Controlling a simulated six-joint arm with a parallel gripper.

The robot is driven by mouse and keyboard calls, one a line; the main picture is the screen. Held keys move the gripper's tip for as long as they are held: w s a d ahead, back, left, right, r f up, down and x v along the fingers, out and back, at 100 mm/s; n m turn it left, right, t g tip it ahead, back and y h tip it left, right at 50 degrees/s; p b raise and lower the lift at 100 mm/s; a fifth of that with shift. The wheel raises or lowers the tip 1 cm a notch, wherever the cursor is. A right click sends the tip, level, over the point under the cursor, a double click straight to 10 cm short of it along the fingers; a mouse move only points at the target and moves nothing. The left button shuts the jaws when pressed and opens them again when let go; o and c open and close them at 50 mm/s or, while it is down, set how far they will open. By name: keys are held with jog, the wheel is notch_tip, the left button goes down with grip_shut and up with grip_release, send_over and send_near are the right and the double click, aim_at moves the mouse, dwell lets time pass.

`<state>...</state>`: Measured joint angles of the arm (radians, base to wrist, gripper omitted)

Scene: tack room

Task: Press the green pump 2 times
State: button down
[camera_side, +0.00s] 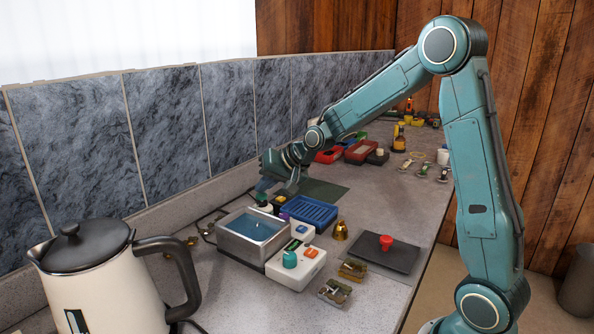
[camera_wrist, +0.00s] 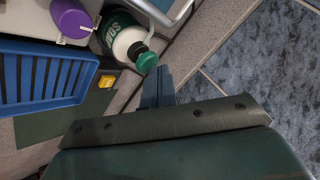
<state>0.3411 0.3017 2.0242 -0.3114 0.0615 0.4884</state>
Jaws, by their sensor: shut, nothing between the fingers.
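The green pump (camera_wrist: 146,62) is the head on a white and green bottle (camera_wrist: 121,35) in the wrist view. In the side view the bottle (camera_side: 263,201) is small, beside the metal basin and partly hidden by my gripper. My gripper (camera_wrist: 157,72) is shut and empty. In the wrist view its fingertips come up to the edge of the green head. I cannot tell whether they touch it. In the side view my gripper (camera_side: 262,186) points down just over the bottle.
A blue tray (camera_side: 310,210), a purple-topped item (camera_wrist: 70,20) and a metal basin (camera_side: 254,233) of water stand close by. A marble-tiled wall (camera_side: 165,120) runs behind. A white kettle (camera_side: 100,285), a brass bell (camera_side: 340,231) and a dark plate (camera_side: 395,256) with a red knob stand nearer.

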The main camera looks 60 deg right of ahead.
aim_at(265, 195)
dwell(0.4)
jog(key=shift+r, duration=0.9)
jog(key=shift+r, duration=3)
dwell(0.5)
notch_tip(265, 195, up, 3)
jog(key=shift+f, duration=0.1)
jog(key=shift+f, duration=0.2)
jog(key=shift+f, duration=4.2)
